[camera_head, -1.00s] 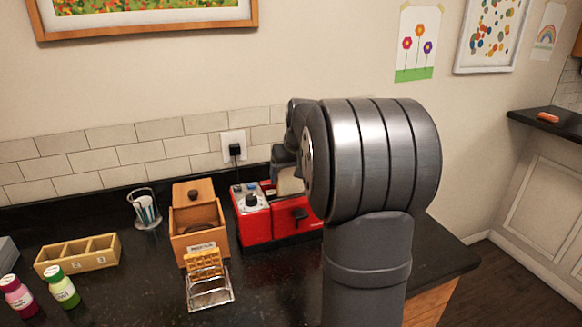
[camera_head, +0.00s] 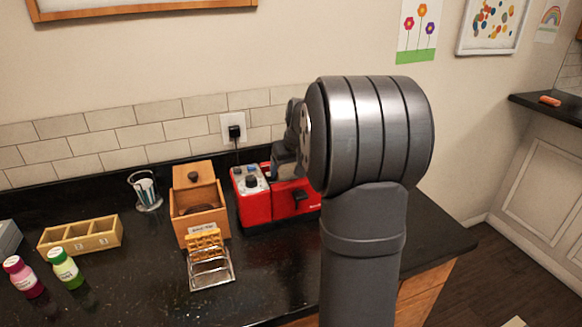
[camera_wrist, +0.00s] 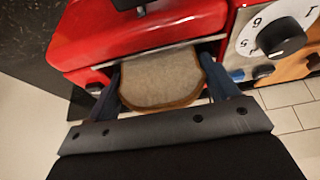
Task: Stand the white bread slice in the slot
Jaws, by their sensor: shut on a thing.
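The bread slice (camera_wrist: 160,82), pale greyish-beige with a brown crust, is between the two fingers of my gripper (camera_wrist: 163,88) in the wrist view. My gripper is shut on it, with one dark finger at each side. The slice is over the slot of the red toaster (camera_wrist: 95,35), by its metal edge; how deep it reaches is unclear. In the head view the toaster (camera_head: 257,207) stands on the counter against the wall, and my arm covers its right part. The slice is hidden there.
Left of the toaster is a wooden bread box (camera_head: 203,218) with its lid raised. A wire toast rack (camera_head: 210,270) with a waffle-like piece stands in front of it. A glass (camera_head: 146,192), a wooden tray (camera_head: 82,236) and two bottles (camera_head: 65,268) are farther left.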

